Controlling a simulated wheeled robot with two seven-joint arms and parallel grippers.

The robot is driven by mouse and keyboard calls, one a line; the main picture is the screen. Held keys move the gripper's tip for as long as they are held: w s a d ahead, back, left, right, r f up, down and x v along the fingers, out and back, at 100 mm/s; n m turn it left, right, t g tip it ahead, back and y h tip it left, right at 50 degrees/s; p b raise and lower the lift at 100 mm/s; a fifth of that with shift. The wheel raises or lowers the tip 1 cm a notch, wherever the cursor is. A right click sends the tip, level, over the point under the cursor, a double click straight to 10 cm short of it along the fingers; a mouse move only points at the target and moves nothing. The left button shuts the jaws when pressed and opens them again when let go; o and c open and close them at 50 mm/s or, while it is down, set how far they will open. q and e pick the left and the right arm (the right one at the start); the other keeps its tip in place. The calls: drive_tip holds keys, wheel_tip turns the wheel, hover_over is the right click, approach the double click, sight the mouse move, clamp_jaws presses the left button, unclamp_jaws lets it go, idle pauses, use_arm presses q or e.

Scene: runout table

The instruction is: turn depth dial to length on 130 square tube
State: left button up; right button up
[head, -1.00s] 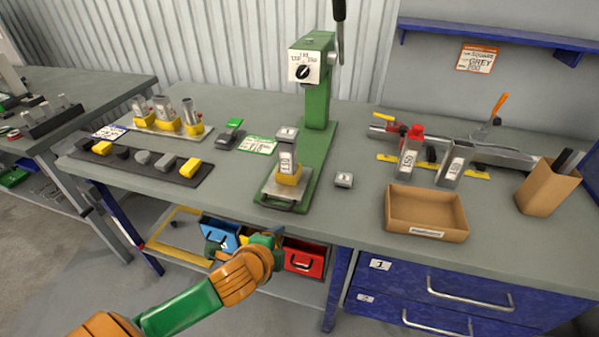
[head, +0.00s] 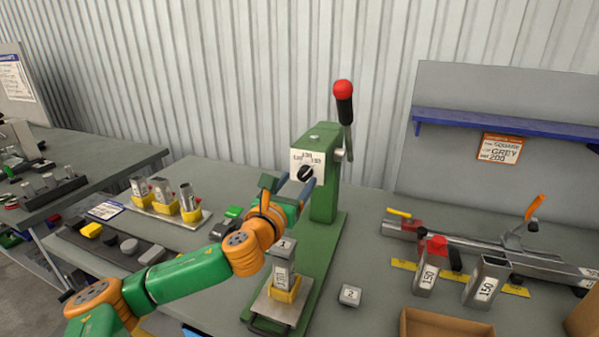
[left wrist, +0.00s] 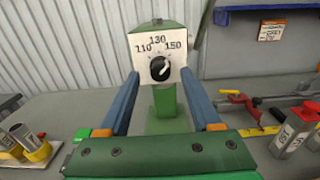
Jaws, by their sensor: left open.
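The depth dial is a black knob (head: 306,173) on a white plate on the green press (head: 323,215). In the left wrist view the knob (left wrist: 160,68) sits below the marks 110, 130 and 150; its pointer is too small to read surely. My left gripper (head: 290,186) is open, its two blue fingers pointing at the dial. In the left wrist view the fingers (left wrist: 160,78) lie either side of the knob, apparently short of it. A square tube (head: 281,278) stands upright in a yellow holder at the press foot, under a block marked 1; its number is hard to read.
The press lever (head: 344,110) with a red knob rises above the dial. A block marked 2 (head: 350,295) lies right of the press. Two tubes marked 150 (head: 427,270) stand farther right before a clamp rail. Several tubes in yellow holders (head: 165,205) stand at left.

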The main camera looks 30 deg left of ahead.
sight(302, 178)
use_arm(q)
drive_tip(key=shift+w+a+f, duration=0.15)
drive_tip(key=shift+w, duration=0.4)
drive_tip(key=shift+w+a+f, duration=0.15)
drive_tip(key=shift+w, duration=0.4)
drive_tip(key=shift+w+f, duration=0.15)
drive_tip(key=shift+w, duration=0.15)
drive_tip(key=shift+s, duration=0.3)
drive_tip(key=c, duration=0.5)
clamp_jaws()
use_arm(e)
drive_tip(key=shift+w+a+r, duration=0.1)
drive_tip(key=shift+w+r, duration=0.15)
drive_tip(key=shift+w, duration=0.2)
